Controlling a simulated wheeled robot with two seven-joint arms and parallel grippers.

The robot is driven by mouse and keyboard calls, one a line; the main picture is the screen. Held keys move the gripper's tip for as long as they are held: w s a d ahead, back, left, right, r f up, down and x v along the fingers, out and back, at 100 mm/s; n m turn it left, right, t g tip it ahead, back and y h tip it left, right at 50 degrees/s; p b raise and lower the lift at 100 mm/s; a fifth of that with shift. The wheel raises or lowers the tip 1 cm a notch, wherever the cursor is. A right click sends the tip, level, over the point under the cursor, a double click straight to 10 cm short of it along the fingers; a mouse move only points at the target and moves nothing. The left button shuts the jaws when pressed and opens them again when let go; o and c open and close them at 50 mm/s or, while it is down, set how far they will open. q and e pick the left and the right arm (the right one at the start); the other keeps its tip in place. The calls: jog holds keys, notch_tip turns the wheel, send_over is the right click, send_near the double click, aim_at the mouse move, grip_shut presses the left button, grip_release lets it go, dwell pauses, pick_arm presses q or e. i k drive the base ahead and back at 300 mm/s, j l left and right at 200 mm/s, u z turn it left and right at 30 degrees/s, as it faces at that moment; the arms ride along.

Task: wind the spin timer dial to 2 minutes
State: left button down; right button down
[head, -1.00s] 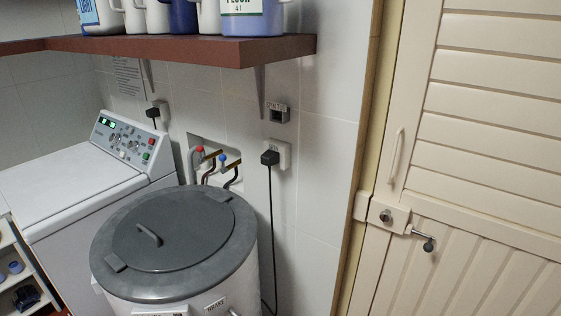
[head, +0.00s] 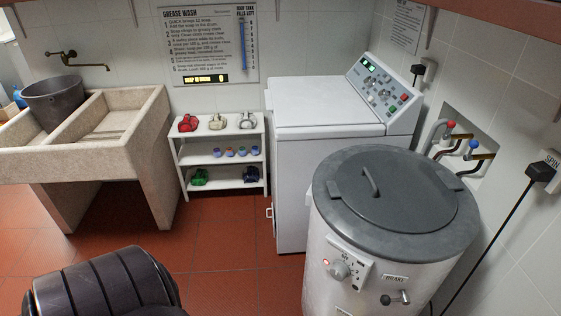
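The spin timer dial (head: 339,270) is a round grey knob on a white panel, low on the front of the white spin dryer drum (head: 326,234). A small red light shows at the panel's upper left; the marks around the dial are too small to read. The dryer's grey lid (head: 393,190) is closed, with a handle on top. A lever marked BRAKE (head: 397,297) sits right of the dial. Neither gripper is in view.
A white washing machine (head: 318,103) stands behind the dryer. A white shelf unit (head: 219,163) and a stone sink (head: 127,137) holding a dark bucket (head: 54,98) are to the left. Red tiled floor (head: 235,256) is open before them. A black cord (head: 488,248) hangs at right.

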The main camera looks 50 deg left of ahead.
aim_at(339, 270)
jog(key=u, duration=0.9)
